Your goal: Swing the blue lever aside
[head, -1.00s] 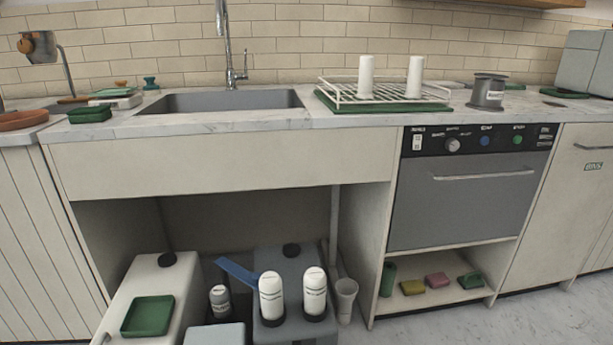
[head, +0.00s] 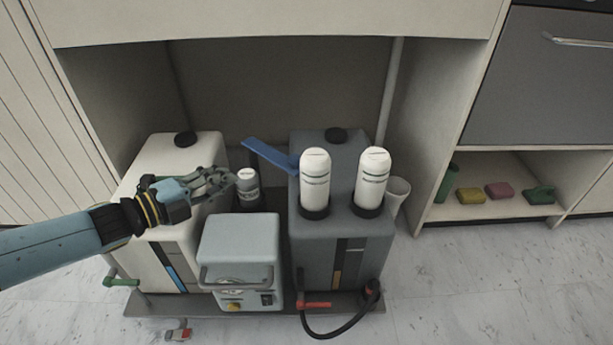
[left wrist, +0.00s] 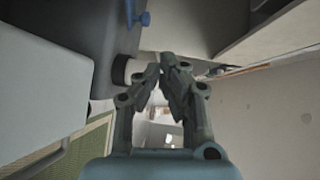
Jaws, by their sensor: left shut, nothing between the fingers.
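The blue lever (head: 270,154) is a flat bar slanting down to the right in the head view. Its right end meets the grey tank (head: 345,235), behind the left white bottle (head: 315,178). My left gripper (head: 232,178) is shut and empty above the white tank (head: 160,150), left of and nearer than the lever, apart from it. In the left wrist view the fingertips (left wrist: 166,62) are together beside a pale cylinder (left wrist: 121,68). A small blue part (left wrist: 143,19) shows near the top; I cannot tell if it is the lever. My right gripper is not in view.
A small grey-white bottle (head: 248,188) stands just right of my left fingertips. A light grey box (head: 240,245) sits in front. A second white bottle (head: 371,178) stands on the grey tank. The cabinet walls enclose the back and sides; the floor (head: 470,290) at right is clear.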

